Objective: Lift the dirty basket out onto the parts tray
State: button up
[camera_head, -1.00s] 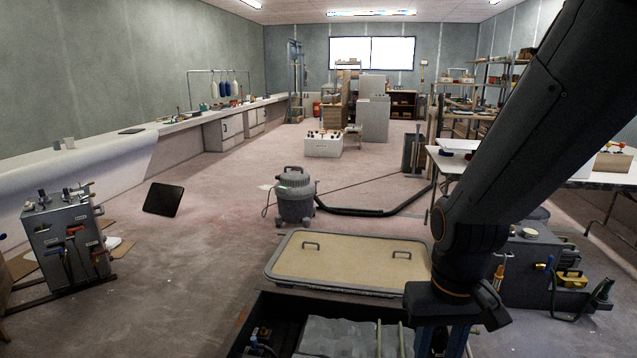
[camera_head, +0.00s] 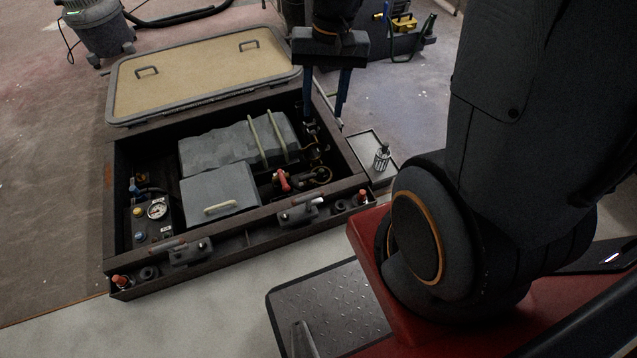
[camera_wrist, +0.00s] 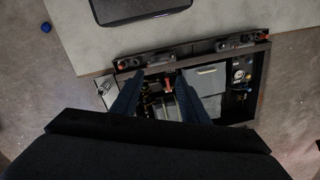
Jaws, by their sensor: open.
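My gripper (camera_head: 322,117) is open, its two blue fingers pointing down over the right rear part of the open engine bay. In the wrist view my gripper (camera_wrist: 155,85) shows its fingers apart, with bay fittings between and below them. I cannot make out a dirty basket; dark fittings (camera_head: 315,155) with brassy parts lie just below the fingers. The parts tray (camera_head: 363,140) is a small flat tray against the bay's right side. A small metal cylinder (camera_head: 382,157) stands upright on it; it also shows in the wrist view (camera_wrist: 106,87).
The bay has a raised dark frame (camera_head: 240,225). Inside are a grey engine cover (camera_head: 220,188), pale hoses (camera_head: 262,138), a red-handled valve (camera_head: 282,181) and a gauge (camera_head: 157,210). The removed hatch lid (camera_head: 200,70) lies behind. A dark toolbox (camera_head: 375,50) stands beyond.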

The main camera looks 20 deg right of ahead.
jog(key=w+d+f+m+y+b, duration=0.1)
jog(key=w+f+m+b, duration=0.3)
jog(key=f, duration=0.5)
jog(key=w+d+f+m+b, duration=0.1)
jog(key=w+d+f+b, duration=0.1)
jog(key=w+f+b, duration=0.45)
jog(key=m+t+y+b, duration=0.2)
jog(key=m+b, duration=1.2)
jog(key=b, duration=0.7)
send_over(322, 170)
jog(key=d, duration=0.3)
notch_tip(322, 170, down, 46)
jog(key=shift+n, duration=0.3)
jog(key=shift+s+a+b+x, duration=0.15)
jog(key=shift+b+x, duration=0.55)
jog(key=shift+x, duration=0.45)
jog(key=shift+s+a+b+x, duration=0.2)
jog(key=shift+b+x, duration=0.55)
jog(key=shift+x, duration=0.35)
jog(key=shift+s+a+b+x, duration=0.15)
jog(key=shift+b+x, duration=0.55)
jog(key=shift+x, duration=0.45)
jog(key=shift+r, duration=0.15)
jog(key=shift+c, duration=0.2)
grip_shut()
